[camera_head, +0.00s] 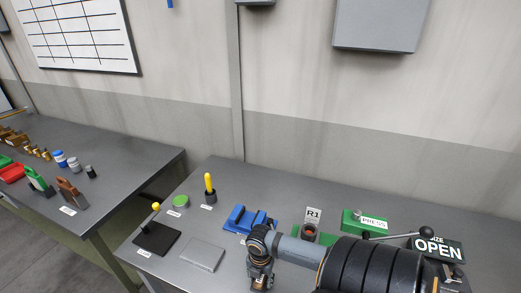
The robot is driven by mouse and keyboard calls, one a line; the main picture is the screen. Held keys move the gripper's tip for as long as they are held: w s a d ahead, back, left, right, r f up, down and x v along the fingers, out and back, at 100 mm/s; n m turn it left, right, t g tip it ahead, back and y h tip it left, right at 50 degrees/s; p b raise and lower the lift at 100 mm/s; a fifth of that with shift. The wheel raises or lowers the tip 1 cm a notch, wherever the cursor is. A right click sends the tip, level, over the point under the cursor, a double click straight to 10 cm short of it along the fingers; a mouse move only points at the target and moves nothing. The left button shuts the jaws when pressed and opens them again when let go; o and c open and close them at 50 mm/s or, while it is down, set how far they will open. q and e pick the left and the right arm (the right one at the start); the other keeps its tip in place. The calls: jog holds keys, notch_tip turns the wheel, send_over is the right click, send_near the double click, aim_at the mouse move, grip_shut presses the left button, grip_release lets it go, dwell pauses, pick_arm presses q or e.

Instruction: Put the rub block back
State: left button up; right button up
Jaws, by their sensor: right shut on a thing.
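My right gripper (261,281) points down near the bottom edge, over the front of the middle bench. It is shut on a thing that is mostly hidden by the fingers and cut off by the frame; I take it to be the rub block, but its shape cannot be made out. A blue holder-like piece (240,217) lies on the bench just behind the gripper. A flat grey plate (202,255) lies to the left of the gripper. My left gripper is not in view.
The middle bench (300,196) also carries a black pad (157,239), a green disc (181,201), a yellow-handled tool (209,187), an R1 sign (313,214), a green PRESS box (364,222) and an OPEN sign (438,247). The left bench (100,150) holds several small parts.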

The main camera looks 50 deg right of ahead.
jog(key=shift+f, duration=0.1)
jog(key=o, duration=1.1)
jog(key=shift+r, duration=0.25)
notch_tip(320, 180, up, 5)
jog(key=shift+d+f, duration=0.1)
jog(key=shift+f, duration=0.05)
notch_tip(320, 180, up, 7)
jog(key=p, duration=0.3)
